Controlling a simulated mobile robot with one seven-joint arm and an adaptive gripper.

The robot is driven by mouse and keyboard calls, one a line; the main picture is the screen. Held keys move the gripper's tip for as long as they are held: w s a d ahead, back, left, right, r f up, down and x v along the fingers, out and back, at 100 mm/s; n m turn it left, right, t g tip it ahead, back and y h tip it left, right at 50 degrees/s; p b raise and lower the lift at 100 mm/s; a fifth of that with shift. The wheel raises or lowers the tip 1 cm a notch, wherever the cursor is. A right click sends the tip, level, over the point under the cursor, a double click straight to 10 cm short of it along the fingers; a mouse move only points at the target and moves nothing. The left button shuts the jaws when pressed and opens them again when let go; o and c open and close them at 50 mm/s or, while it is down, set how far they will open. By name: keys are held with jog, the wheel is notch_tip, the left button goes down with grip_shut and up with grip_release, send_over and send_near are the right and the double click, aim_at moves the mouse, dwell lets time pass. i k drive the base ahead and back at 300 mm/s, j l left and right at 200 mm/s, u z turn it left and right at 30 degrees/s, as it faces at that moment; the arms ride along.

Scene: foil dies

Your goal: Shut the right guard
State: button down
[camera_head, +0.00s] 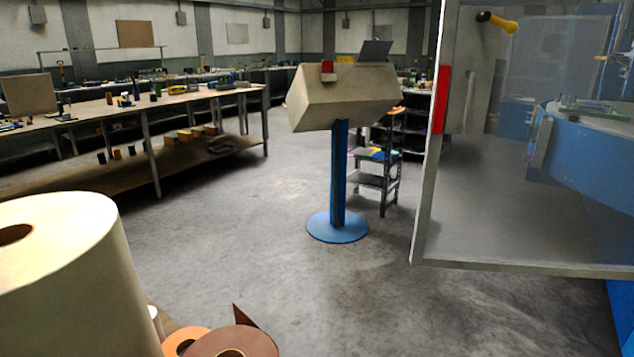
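A large clear guard panel (520,215) in a grey metal frame stands at the right of the head view. It appears swung open, reaching out over the floor from a blue machine (585,150) that shows behind and through it. A red strip (441,100) runs along its left edge. A yellow and black handle (499,21) shows near its top; how it is fixed is hard to tell. The guard's top and right side are cut off by the picture edge. My gripper is not in view.
A beige console (345,97) on a blue post with a round base (337,227) stands mid-floor, left of the guard. A big cream roll (65,265) and smaller brown rolls (233,342) fill the lower left. A workbench (190,97) stands behind. Floor between is clear.

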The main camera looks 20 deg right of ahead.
aim_at(466, 49)
jog(key=i+z, duration=0.1)
jog(key=z, duration=1.65)
jog(key=i+u, duration=0.2)
jog(key=i, duration=0.25)
jog(key=i+l+u, duration=0.15)
jog(key=i, duration=0.35)
jog(key=i+l+u, duration=0.2)
jog(key=i, duration=0.25)
jog(key=i+l+u, duration=0.2)
jog(key=i, duration=0.3)
jog(key=k+l+u, duration=0.1)
jog(key=u, duration=0.4)
jog(key=k+u, duration=0.3)
jog(key=u, duration=0.15)
